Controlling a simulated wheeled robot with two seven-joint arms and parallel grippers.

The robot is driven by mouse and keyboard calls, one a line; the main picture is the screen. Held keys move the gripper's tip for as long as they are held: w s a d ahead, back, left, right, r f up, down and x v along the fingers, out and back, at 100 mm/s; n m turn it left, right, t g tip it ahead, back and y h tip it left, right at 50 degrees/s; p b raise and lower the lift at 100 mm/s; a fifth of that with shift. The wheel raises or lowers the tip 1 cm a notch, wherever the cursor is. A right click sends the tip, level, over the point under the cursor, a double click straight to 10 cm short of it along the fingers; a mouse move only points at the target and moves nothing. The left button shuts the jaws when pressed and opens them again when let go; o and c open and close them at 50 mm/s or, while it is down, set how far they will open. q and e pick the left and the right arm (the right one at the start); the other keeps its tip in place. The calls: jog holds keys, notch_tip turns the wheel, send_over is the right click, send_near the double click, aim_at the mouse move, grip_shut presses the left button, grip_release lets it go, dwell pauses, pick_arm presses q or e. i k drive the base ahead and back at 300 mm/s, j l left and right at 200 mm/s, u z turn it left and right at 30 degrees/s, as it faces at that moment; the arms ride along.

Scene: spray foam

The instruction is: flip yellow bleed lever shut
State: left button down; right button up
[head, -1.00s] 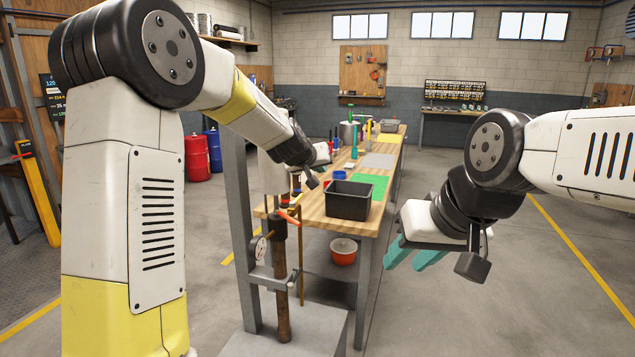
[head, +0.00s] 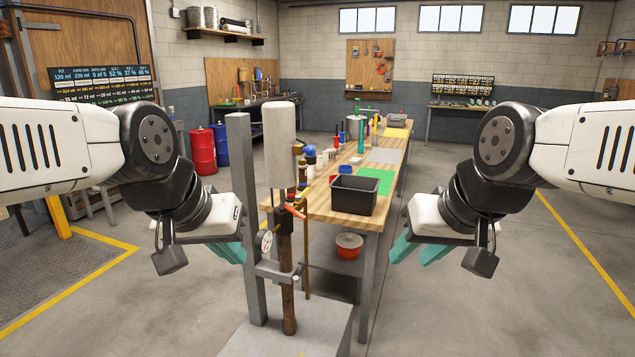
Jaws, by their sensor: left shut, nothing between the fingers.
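A stand holds an upright pale cylinder (head: 279,145) above a brown column (head: 288,262). A small orange-red handle (head: 294,211) sticks out at the column's top, and a round gauge (head: 267,241) sits on its left. My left gripper (head: 233,252) is shut and empty, left of the stand's grey post and apart from the handle. My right gripper (head: 412,250) is open and empty, well to the right of the stand, beyond the bench's front corner.
A wooden bench (head: 338,217) runs back behind the stand, with a black bin (head: 355,194), a green mat (head: 376,180) and several bottles. A grey post (head: 246,205) stands between my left gripper and the column. A red pot (head: 348,246) sits under the bench.

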aim_at(298, 197)
jog(key=i+l+u, duration=0.1)
jog(key=l, duration=0.7)
jog(key=i+l+u, duration=0.1)
jog(key=l, duration=0.65)
jog(key=i+l+u, duration=0.1)
jog(key=i+l, duration=0.2)
jog(key=i+l+u, duration=0.15)
jog(key=i+l, duration=0.15)
jog(key=l, duration=0.15)
jog(key=i+l+u, duration=0.1)
jog(key=i+l, duration=0.15)
jog(key=l, duration=0.2)
jog(key=i+j+u, duration=0.2)
jog(key=i, duration=0.75)
jog(key=l, duration=0.1)
